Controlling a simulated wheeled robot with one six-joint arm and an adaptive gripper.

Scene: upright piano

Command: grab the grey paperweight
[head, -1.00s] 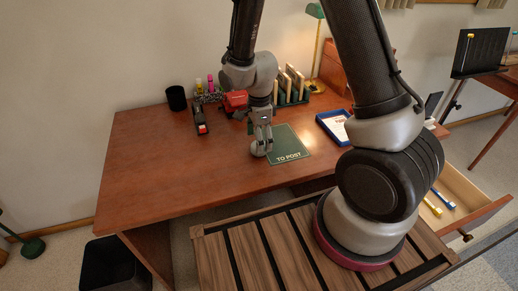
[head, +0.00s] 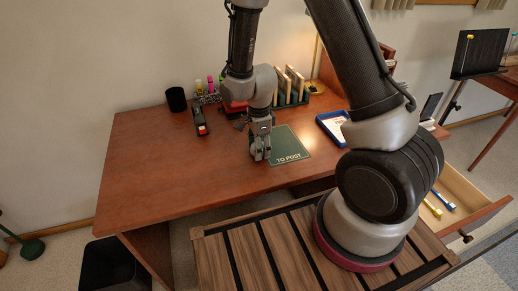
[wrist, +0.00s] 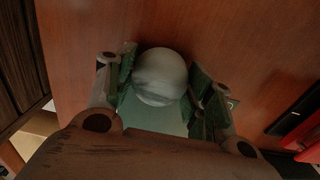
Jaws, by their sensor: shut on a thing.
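The grey paperweight (wrist: 160,76) is a smooth round ball between my two fingers in the wrist view. My gripper (wrist: 162,92) is shut on it, with a green-padded finger on each side. In the head view my gripper (head: 260,152) points down at the desk by the left edge of the green "TO POST" mat (head: 291,152). The fingers largely hide the paperweight there. I cannot tell whether it still touches the desk.
The wooden desk (head: 170,160) is clear to the left and front. A black-and-red stapler-like object (head: 201,122), a black cup (head: 176,99) and a letter rack (head: 293,88) stand behind. A blue-edged tray (head: 332,127) is to the right. A drawer (head: 470,205) hangs open.

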